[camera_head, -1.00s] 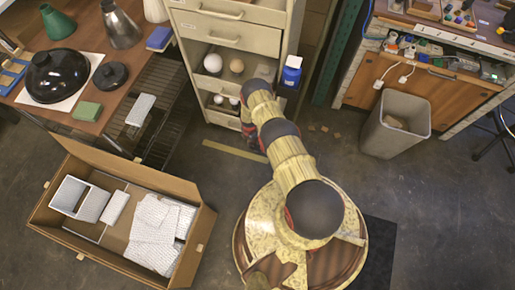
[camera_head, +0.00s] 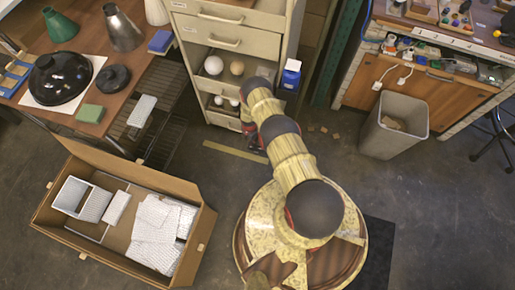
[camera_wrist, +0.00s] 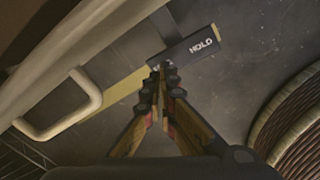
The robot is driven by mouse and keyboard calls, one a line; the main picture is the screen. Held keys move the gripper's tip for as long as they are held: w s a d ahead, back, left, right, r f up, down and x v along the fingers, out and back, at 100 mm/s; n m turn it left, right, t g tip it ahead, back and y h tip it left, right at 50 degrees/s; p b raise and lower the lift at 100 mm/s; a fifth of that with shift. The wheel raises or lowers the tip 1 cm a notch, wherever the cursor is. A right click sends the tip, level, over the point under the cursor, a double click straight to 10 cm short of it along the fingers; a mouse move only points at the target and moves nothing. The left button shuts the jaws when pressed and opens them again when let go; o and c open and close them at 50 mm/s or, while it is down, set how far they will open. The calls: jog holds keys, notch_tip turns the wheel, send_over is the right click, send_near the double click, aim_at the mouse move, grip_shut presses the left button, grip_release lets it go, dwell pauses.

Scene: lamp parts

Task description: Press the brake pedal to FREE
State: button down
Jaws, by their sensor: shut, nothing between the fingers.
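The brake pedal (camera_wrist: 190,48) shows in the wrist view as a dark bar with the white word HOLD on it and a pale end at its right. No word FREE can be read. My gripper (camera_wrist: 163,80) is shut and empty, with its fingertips at the near left part of the pedal. I cannot tell whether they touch it. In the head view my gripper is low by the foot of the drawer cabinet (camera_head: 236,63), mostly behind my arm, and the pedal cannot be made out.
A yellow strip (camera_head: 235,153) lies on the floor before the cabinet. A drawer handle (camera_wrist: 70,105) is close at left in the wrist view. An open cardboard box (camera_head: 60,240) stands at left and a grey bin (camera_head: 412,145) at right.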

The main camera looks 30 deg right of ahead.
notch_tip(320, 180, up, 5)
jog(key=shift+f+p, duration=0.15)
jog(key=shift+p, duration=1.1)
